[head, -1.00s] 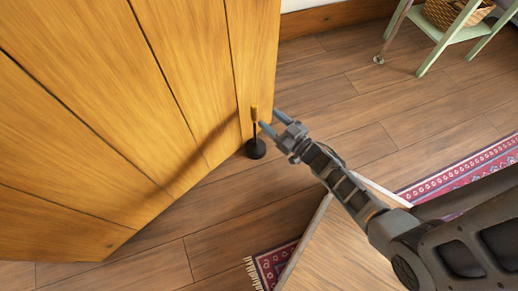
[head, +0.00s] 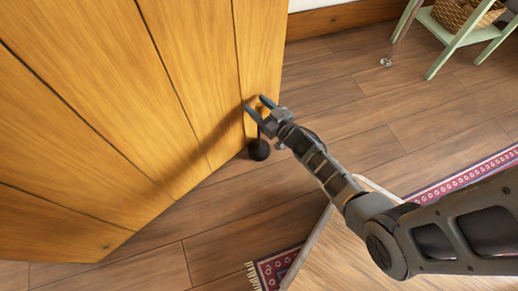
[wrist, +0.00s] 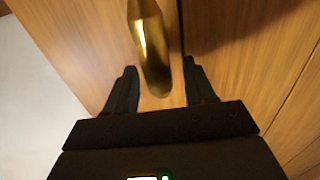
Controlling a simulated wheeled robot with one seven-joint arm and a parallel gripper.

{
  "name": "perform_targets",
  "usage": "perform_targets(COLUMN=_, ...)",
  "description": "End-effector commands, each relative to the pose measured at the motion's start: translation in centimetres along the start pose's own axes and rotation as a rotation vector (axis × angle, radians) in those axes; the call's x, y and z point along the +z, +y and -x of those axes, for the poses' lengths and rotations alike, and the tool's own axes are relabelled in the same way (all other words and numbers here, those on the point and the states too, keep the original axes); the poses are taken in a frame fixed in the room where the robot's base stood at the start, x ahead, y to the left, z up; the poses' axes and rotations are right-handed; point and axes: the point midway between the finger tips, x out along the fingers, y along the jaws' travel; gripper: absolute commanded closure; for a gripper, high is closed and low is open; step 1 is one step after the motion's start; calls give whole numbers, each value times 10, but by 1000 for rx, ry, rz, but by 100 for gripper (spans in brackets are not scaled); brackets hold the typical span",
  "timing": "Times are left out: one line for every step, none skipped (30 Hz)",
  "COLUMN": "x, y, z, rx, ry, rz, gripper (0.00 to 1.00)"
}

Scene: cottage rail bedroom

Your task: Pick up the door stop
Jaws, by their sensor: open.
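The door stop has a round black base (head: 259,150) on the floor at the foot of the wooden door. In the head view its upper part is mostly hidden by my gripper (head: 256,105). In the wrist view its shiny brass upper part (wrist: 152,50) stands between and beyond my two dark fingers (wrist: 160,90). The fingers are open, one to each side of it, and the brass looks apart from both. I cannot tell how deep between the fingers it sits.
The plank door (head: 150,100) stands right beside the door stop and close to my fingertips. A wooden box-like piece (head: 340,255) and a red patterned rug (head: 275,268) lie nearer. A green stand (head: 440,50) with a basket is at the top right. Floor between is clear.

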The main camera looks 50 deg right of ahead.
Motion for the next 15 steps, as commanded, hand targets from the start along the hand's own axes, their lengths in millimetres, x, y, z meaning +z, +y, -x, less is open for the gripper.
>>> perform_targets(x=0, y=0, z=0, rx=0, ry=0, rz=0, gripper=45)
perform_targets(x=0, y=0, z=0, rx=0, ry=0, rz=0, gripper=45)
perform_targets(x=0, y=0, z=0, rx=0, ry=0, rz=0, gripper=49)
perform_targets(x=0, y=0, z=0, rx=0, ry=0, rz=0, gripper=52)
perform_targets(x=0, y=0, z=0, rx=0, ry=0, rz=0, gripper=55)
perform_targets(x=0, y=0, z=0, rx=0, ry=0, rz=0, gripper=59)
perform_targets(x=0, y=0, z=0, rx=0, ry=0, rz=0, gripper=62)
perform_targets(x=0, y=0, z=0, rx=0, ry=0, rz=0, gripper=64)
perform_targets(x=0, y=0, z=0, rx=0, ry=0, rz=0, gripper=68)
perform_targets(x=0, y=0, z=0, rx=0, ry=0, rz=0, gripper=71)
perform_targets(x=0, y=0, z=0, rx=0, ry=0, rz=0, gripper=74)
perform_targets(x=0, y=0, z=1, rx=0, ry=0, rz=0, gripper=78)
perform_targets(x=0, y=0, z=1, rx=0, ry=0, rz=0, gripper=81)
perform_targets(x=0, y=0, z=1, rx=0, ry=0, rz=0, gripper=84)
perform_targets(x=0, y=0, z=1, rx=0, ry=0, rz=0, gripper=87)
